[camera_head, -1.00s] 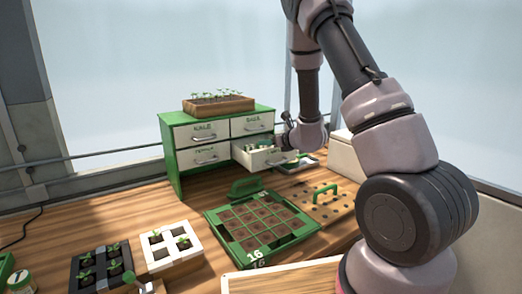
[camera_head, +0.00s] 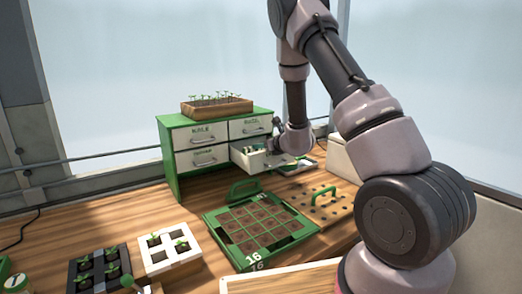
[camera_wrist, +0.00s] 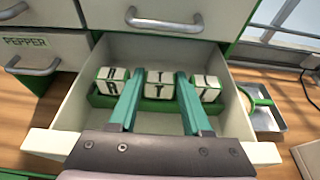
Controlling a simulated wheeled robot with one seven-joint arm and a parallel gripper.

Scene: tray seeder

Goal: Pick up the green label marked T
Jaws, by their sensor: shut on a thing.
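The label marked T (camera_wrist: 160,90) is a small white block with green edges and dark letters on its top and front. It stands in the middle of a row in an open drawer (camera_wrist: 73,100) in the wrist view. My gripper (camera_wrist: 161,78) has its teal fingers on either side of this label and is shut on it. The label still appears level with its neighbours. A left label (camera_wrist: 111,84) and a right label (camera_wrist: 207,90) flank the fingers closely, their letters partly hidden. In the head view the fingertips are hard to make out.
The drawer belongs to a green cabinet (camera_head: 174,165) with a wooden seedling box (camera_head: 217,106) on top. A green seed tray (camera_head: 222,232) and a perforated board (camera_head: 325,205) lie in front. A metal tray (camera_wrist: 266,118) is right of the drawer.

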